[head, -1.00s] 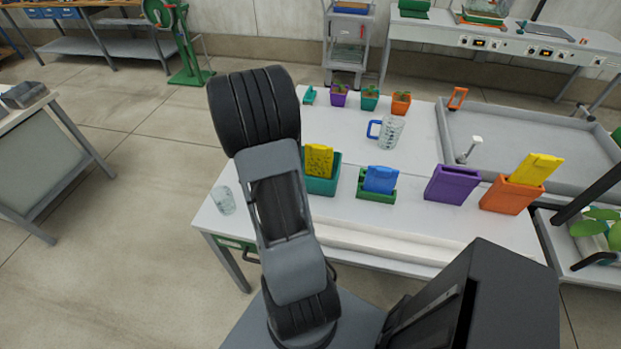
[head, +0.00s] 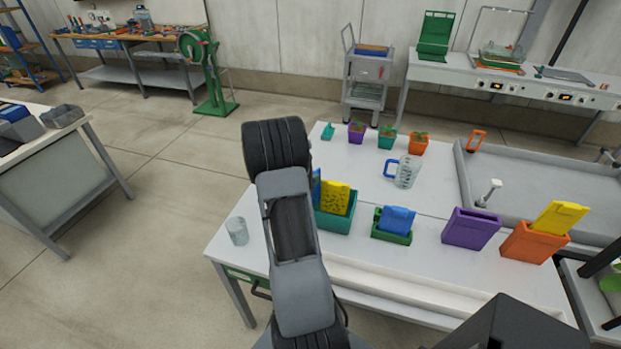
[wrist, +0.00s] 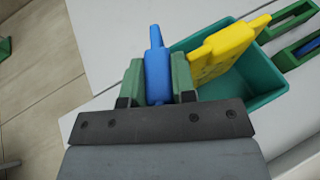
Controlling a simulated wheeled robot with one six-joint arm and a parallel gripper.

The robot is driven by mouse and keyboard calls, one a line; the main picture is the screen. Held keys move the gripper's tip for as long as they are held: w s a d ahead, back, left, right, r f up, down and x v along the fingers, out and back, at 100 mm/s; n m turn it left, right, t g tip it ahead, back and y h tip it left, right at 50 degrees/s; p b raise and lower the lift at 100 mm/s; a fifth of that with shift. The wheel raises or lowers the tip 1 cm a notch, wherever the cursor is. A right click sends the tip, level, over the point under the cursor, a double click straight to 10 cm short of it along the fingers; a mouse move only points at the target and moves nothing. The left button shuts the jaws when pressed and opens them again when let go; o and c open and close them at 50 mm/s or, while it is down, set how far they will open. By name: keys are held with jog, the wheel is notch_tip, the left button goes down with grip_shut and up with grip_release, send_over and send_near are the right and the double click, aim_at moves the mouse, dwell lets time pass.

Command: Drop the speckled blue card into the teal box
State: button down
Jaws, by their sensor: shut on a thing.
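My gripper (wrist: 158,85) is shut on a blue card (wrist: 156,62), held edge-on between its two green fingers. Speckles on it cannot be made out. In the head view a sliver of this card (head: 316,188) shows beside my arm; the arm hides the gripper. The teal box (wrist: 262,90) is just right of the held card in the wrist view, and a yellow speckled card (wrist: 222,48) stands tilted in it. In the head view the box (head: 338,222) is partly behind my arm. Whether the held card overlaps the box opening cannot be told.
Right of the box stand a green holder with another blue card (head: 397,219), a purple holder (head: 470,228) and an orange holder (head: 534,243) with a yellow card. A clear cup (head: 237,231) is at the table's left. A blue-handled jug (head: 405,172) and small potted plants stand behind.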

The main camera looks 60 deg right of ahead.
jog(key=shift+f+b, duration=0.6)
jog(key=shift+b, duration=0.2)
jog(key=c, duration=0.9)
grip_release()
jog(key=shift+c, duration=0.2)
jog(key=shift+r, duration=0.15)
